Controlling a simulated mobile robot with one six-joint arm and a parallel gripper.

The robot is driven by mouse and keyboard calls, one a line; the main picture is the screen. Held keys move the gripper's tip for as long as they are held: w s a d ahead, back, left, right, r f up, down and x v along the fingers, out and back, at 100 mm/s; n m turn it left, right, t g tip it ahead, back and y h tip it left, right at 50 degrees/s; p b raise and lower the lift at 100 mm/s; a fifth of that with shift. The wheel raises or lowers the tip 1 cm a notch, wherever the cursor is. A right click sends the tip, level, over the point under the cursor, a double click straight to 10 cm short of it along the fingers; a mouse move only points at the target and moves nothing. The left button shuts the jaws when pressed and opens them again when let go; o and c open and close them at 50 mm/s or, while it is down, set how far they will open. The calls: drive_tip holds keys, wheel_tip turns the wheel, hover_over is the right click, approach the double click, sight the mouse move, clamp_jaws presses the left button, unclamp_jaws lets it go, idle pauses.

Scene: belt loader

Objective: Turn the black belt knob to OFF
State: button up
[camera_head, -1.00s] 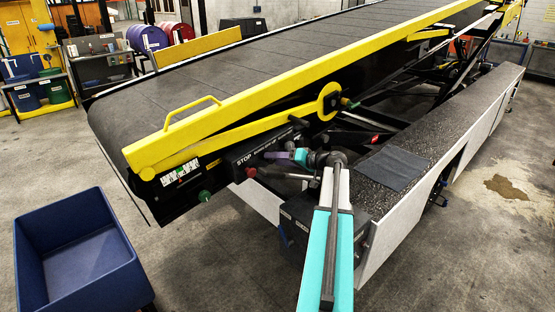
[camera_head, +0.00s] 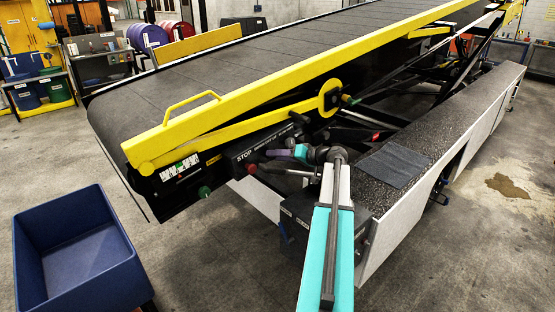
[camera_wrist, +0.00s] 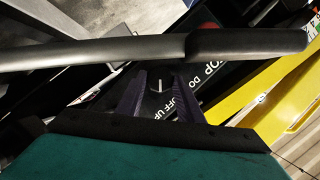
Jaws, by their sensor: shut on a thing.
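The black belt knob (camera_wrist: 158,89) shows in the wrist view between my fingers, with a pale pointer mark about upright in the picture. I cannot tell which setting it marks. My gripper (camera_wrist: 160,92) has its two purple fingers shut on the knob, one on each side. In the head view my gripper (camera_head: 281,154) is at the black control panel (camera_head: 246,157), and the knob is hidden there. Partly covered white lettering, including "OFF" and "UP", shows on the panel beside the fingers in the wrist view.
A dark bar (camera_wrist: 120,50) crosses the wrist view close above the fingers. A red button (camera_head: 251,169) and a green one (camera_head: 205,191) are nearby. The yellow rail (camera_head: 290,87) runs above the panel. A blue bin (camera_head: 122,272) stands on the floor at left.

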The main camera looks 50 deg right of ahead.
drive_tip(key=shift+f+n+b, duration=0.2)
drive_tip(key=shift+n+b, duration=0.1)
drive_tip(key=shift+b, duration=0.5)
drive_tip(key=n+h+b, duration=0.1)
drive_tip(key=b, duration=0.3)
drive_tip(key=n+h+b, duration=0.1)
drive_tip(key=n+b, duration=0.1)
drive_tip(key=b, duration=0.3)
drive_tip(key=n+h+b, duration=0.1)
drive_tip(key=b, duration=0.4)
drive_tip(key=shift+a+r+n+g+h, duration=0.15)
drive_tip(key=shift+a+n+g+h, duration=0.15)
drive_tip(key=shift+n+g, duration=0.1)
drive_tip(key=shift+r+b, duration=0.15)
drive_tip(key=shift+b, duration=0.4)
drive_tip(key=o, duration=1.1)
drive_tip(key=shift+c, duration=0.2)
drive_tip(key=shift+s+r, duration=0.1)
